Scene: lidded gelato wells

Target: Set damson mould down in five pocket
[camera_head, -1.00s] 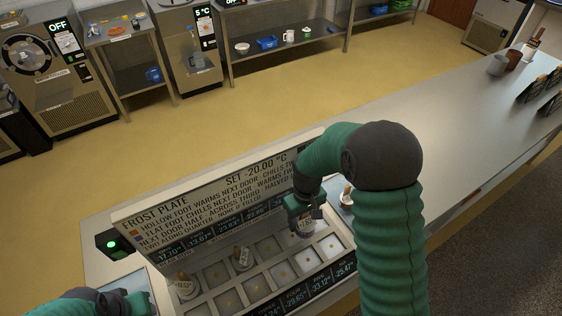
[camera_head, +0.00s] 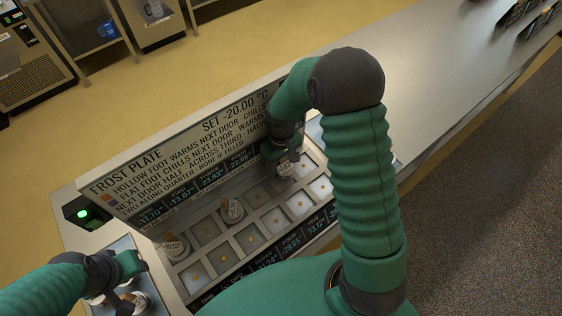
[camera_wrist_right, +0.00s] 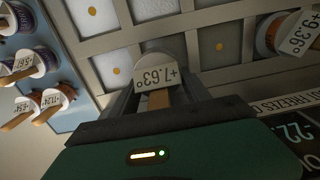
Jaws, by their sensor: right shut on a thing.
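My right gripper (camera_head: 284,157) is shut on a pale-topped mould (camera_head: 285,170) with a brown stick. In the wrist view this mould (camera_wrist_right: 155,72) shows a label reading +7.63° between the fingers. Its body colour and foot are hidden. It is over the back row of the frost plate (camera_head: 211,242), towards the right end; I cannot tell whether it touches the plate. An empty front pocket (camera_head: 300,204) lies close by, near the FIVE reading on the front strip. My left gripper (camera_head: 128,280) is over the left tray; its fingers are unclear.
Two other moulds stand in the back row, one at the left end (camera_head: 175,247) and one further right (camera_head: 232,211). The left tray (camera_head: 122,246) holds several moulds. A blue tray (camera_wrist_right: 72,118) with several moulds lies beside the plate. The sign board (camera_head: 185,150) rises behind the pockets.

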